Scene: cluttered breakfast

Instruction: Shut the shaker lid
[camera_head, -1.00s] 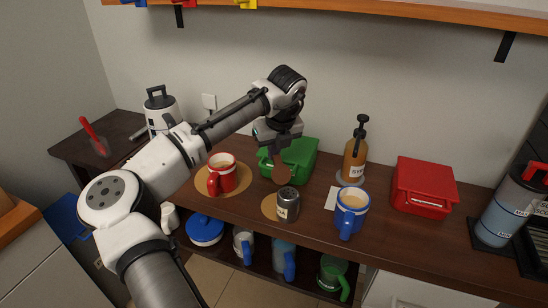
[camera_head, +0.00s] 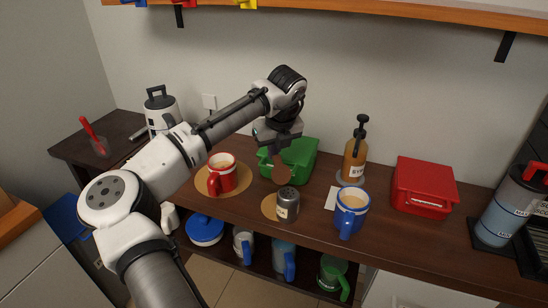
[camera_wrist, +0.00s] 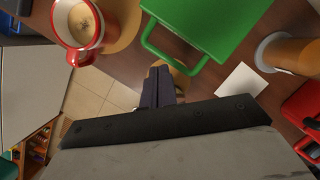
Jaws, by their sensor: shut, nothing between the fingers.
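The shaker (camera_head: 287,208) is a small dark grey, labelled can with a speckled top. It stands upright at the right side of a tan round mat (camera_head: 268,206). A brown round disc (camera_head: 282,173) stands just above and behind the shaker's top, like a raised lid; I cannot tell how it joins the shaker. My gripper (camera_head: 279,153) is above and behind the disc, and I cannot tell whether they touch. In the wrist view my gripper's fingers (camera_wrist: 158,82) are together and empty. The shaker is not visible in that view.
A green box (camera_head: 303,160) stands close behind my gripper. A red mug (camera_head: 222,176) is to the left, a blue mug (camera_head: 351,212) to the right. The counter's front edge is near the shaker.

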